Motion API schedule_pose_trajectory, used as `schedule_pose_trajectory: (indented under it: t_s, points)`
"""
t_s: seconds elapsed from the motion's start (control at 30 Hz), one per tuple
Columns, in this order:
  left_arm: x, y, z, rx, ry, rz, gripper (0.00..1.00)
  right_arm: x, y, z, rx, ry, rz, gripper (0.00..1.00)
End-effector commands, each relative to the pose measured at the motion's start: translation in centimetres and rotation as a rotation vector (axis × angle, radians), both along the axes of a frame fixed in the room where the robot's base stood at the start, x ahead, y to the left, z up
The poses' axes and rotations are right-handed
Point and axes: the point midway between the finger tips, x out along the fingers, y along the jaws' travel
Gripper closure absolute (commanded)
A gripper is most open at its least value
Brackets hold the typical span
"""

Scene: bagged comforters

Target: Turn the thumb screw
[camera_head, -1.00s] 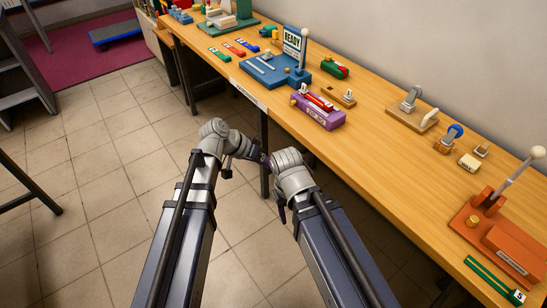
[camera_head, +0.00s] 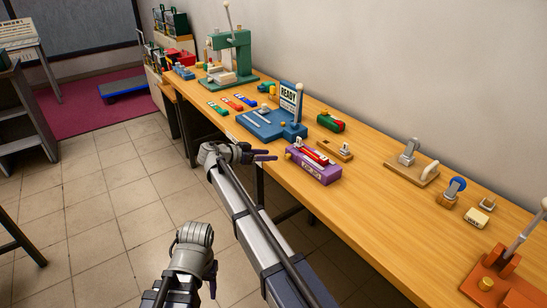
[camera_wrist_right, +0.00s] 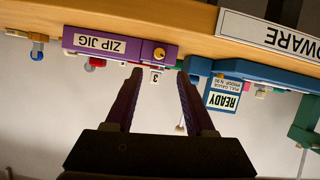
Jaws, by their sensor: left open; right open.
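A purple block marked ZIP JIG (camera_head: 318,173) sits at the bench's front edge; it also shows upside down in the right wrist view (camera_wrist_right: 95,43). A round brass knob (camera_wrist_right: 159,53), which looks like a thumb screw, is on its front face beside the label. My right gripper (camera_head: 275,155) is open and empty, its fingers pointing at the jig from the left. In the right wrist view its fingertips (camera_wrist_right: 158,75) are spread around the knob's line of sight, apart from it. My left gripper (camera_head: 213,281) is low over the floor, away from the bench, and partly hidden.
A blue fixture with a READY sign (camera_head: 265,124) stands left of the jig. An orange lever fixture (camera_head: 510,290) with another brass knob (camera_head: 486,284) is at the near right.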

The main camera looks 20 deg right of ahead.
Motion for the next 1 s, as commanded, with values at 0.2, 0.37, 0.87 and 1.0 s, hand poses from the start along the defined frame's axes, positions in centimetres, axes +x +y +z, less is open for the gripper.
schedule_pose_trajectory:
  t_s: [0.2,0.37,0.87,1.0]
  points:
    - [0.0,0.0,-0.8,-0.001,-0.001,-0.001,0.45,0.3,-1.3,-0.8,0.0,0.001,-0.002,0.45]
    - [0.0,0.0,-1.8,-0.002,0.0,-0.002,0.45,1.0,-3.6,-1.9,0.001,0.003,-0.001,0.45]
    - [0.0,0.0,-3.0,-0.003,0.0,-0.003,0.45,2.1,-6.9,-3.0,0.002,0.003,0.002,0.45]
    - [0.0,0.0,-2.9,-0.003,0.0,-0.003,0.45,2.0,-6.9,-3.0,0.002,0.004,0.002,0.45]
